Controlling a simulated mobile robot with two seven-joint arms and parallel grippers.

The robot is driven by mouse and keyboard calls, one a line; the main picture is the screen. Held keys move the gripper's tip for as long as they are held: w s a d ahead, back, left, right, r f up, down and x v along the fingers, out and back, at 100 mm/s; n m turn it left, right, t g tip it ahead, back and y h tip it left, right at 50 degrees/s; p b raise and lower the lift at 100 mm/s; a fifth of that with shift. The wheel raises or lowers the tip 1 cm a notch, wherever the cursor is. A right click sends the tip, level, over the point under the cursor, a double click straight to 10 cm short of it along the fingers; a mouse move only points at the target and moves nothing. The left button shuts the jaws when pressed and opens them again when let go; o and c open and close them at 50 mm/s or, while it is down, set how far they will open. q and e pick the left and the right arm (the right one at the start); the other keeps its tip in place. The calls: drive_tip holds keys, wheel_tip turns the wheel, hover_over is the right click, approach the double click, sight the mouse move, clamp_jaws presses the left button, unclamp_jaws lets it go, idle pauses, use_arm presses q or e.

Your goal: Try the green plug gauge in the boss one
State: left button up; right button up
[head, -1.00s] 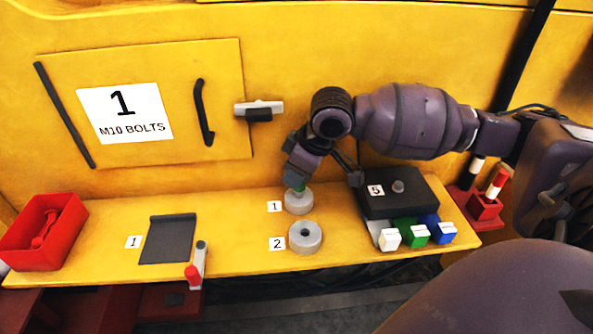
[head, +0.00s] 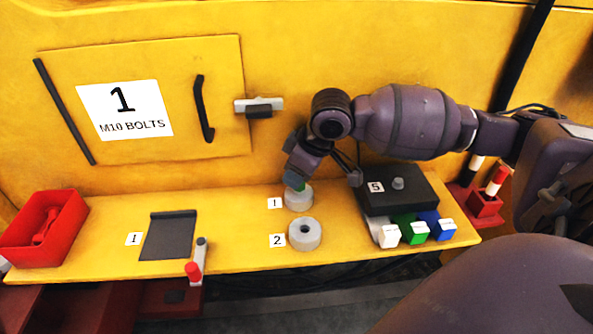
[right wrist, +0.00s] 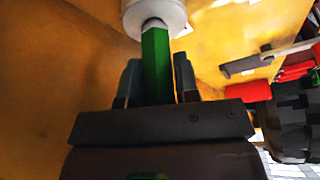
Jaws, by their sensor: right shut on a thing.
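The green plug gauge (right wrist: 156,65) is between the two fingers of my right gripper (head: 297,183), which is shut on it. Boss one (head: 299,200) is a pale grey round casting beside the label 1. The gauge stands over its top, in line with its middle. In the right wrist view a short grey section of the gauge shows between the green handle and boss one (right wrist: 155,12). Its end is hidden at the boss, so I cannot tell how deep it sits. Boss two (head: 305,234), with an open dark bore, stands in front. My left gripper is not in view.
A black box (head: 400,192) marked 5 stands to the right, with white, green and blue blocks (head: 416,230) before it. The yellow panel rises close behind.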

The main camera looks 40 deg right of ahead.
drive_tip(key=shift+s+f, duration=0.1)
drive_tip(key=shift+f, duration=0.4)
drive_tip(key=shift+a+f, duration=0.1)
drive_tip(key=shift+f, duration=0.1)
idle(0.9)
drive_tip(key=o, duration=1.1)
drive_tip(key=shift+c, duration=0.2)
drive_tip(key=shift+r, duration=0.2)
